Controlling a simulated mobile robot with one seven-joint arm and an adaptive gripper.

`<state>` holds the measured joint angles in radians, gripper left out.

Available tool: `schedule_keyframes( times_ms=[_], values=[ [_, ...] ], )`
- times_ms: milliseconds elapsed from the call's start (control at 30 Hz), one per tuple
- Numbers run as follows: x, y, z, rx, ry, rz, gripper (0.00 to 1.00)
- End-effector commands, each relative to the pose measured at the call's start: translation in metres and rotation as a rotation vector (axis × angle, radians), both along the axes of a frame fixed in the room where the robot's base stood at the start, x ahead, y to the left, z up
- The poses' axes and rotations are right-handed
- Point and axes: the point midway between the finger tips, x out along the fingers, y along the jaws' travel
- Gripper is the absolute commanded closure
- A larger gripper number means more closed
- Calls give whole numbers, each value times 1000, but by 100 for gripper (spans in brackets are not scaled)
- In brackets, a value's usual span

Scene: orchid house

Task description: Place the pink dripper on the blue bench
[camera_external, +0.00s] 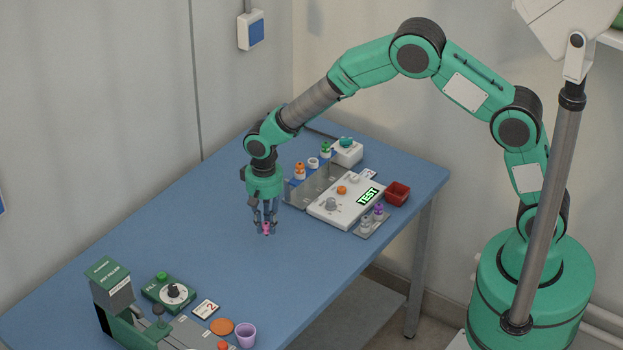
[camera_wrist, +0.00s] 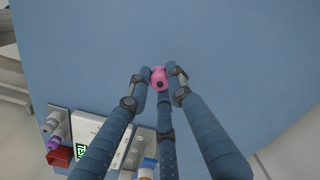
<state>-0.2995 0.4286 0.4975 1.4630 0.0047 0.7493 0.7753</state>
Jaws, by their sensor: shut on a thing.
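The pink dripper (camera_wrist: 158,77) is a small pink piece with a dark opening, held between the fingertips of my gripper (camera_wrist: 159,83) in the wrist view. In the external view the dripper (camera_external: 266,229) shows at the tips of my gripper (camera_external: 265,222), which points down over the middle of the blue bench (camera_external: 190,215). The fingers are shut on it. I cannot tell whether the dripper touches the bench top or is slightly above it. The bench (camera_wrist: 230,50) fills most of the wrist view and is bare around the dripper.
Behind my gripper stand a white test panel (camera_external: 325,212), a metal rack with coloured droppers, a red bin (camera_external: 397,193) and a grey holder (camera_external: 372,223). At the front left are a green machine (camera_external: 112,285), a dial box (camera_external: 168,292) and a purple cup (camera_external: 246,335). The bench between is clear.

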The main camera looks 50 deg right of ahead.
Motion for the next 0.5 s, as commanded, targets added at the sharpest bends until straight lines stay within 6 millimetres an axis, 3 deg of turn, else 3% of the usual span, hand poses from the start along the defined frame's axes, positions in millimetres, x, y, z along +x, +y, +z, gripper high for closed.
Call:
schedule_keyframes(
  times_ms=[167, 500],
  values=[
    [0, 0, -5, 0, 1, 0, 94],
    [0, 0, -35, 0, 0, 0, 94]
  ],
)
